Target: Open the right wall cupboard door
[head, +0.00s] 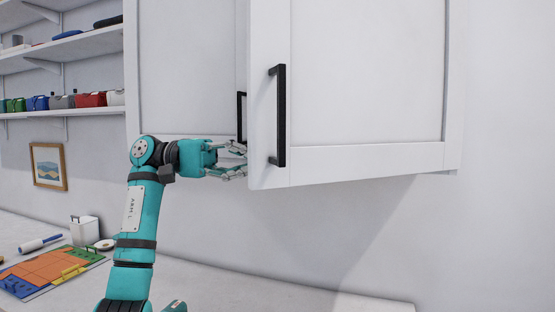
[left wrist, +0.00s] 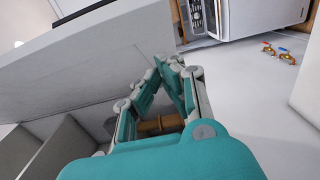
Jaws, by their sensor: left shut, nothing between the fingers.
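The right wall cupboard door (head: 365,80) is white with a black bar handle (head: 280,115). It stands ajar, its left edge swung out in front of the left door (head: 188,70), which looks shut. The left door's handle (head: 240,117) is partly hidden behind the right door. My left gripper (head: 242,161) is at the gap by the right door's lower left edge, and its fingertips are partly hidden there. In the left wrist view its fingers (left wrist: 172,65) come together with nothing between them, beside a pale panel (left wrist: 75,75). Whether they touch the door is unclear. My right gripper is out of view.
Shelves (head: 75,43) with small items hang left of the cupboard. A counter (head: 270,290) runs below, holding a colourful board (head: 50,268) and a white container (head: 84,231). A white appliance (left wrist: 255,14) and small brass valves (left wrist: 287,58) show in the left wrist view.

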